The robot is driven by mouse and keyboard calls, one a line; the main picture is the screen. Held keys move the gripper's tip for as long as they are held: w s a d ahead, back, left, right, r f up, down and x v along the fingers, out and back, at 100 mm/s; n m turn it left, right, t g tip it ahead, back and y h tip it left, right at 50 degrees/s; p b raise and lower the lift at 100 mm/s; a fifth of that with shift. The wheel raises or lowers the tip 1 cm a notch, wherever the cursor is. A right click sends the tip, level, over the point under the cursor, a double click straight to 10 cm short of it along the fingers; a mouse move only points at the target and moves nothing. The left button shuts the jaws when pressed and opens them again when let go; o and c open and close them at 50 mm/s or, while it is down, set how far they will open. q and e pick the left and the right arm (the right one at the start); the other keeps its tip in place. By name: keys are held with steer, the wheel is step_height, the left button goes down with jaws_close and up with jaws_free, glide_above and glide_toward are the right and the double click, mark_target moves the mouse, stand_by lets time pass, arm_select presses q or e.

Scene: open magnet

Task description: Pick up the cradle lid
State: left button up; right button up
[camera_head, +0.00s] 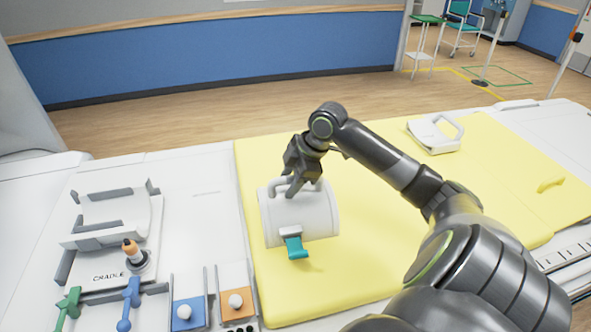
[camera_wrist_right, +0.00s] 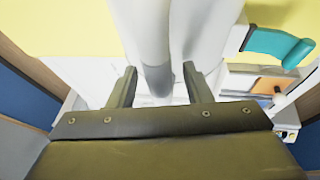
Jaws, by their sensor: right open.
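The cradle lid looks to be the white curved shell (camera_head: 305,217) with a loop handle on top and a teal latch (camera_head: 294,247) at its front. It rests on the yellow mat (camera_head: 370,270). My right gripper (camera_head: 296,188) is over the lid, at its handle, pointing down. In the right wrist view, the gripper (camera_wrist_right: 160,85) is open, and the white handle bar (camera_wrist_right: 154,65) passes between its fingers, with gaps at the sides. The teal latch also shows there. The fingertips partly hide the handle in the head view. My left gripper does not show.
The cradle base (camera_head: 112,245), marked CRADLE, stands on the white table at the left, with an orange-topped knob (camera_head: 131,250). Blue and orange panels (camera_head: 237,301) with white knobs are in front. Another white handled piece (camera_head: 435,133) lies at the mat's far side.

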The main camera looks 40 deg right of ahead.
jaws_close()
steer(key=shift+r, duration=0.1)
stand_by(1.2)
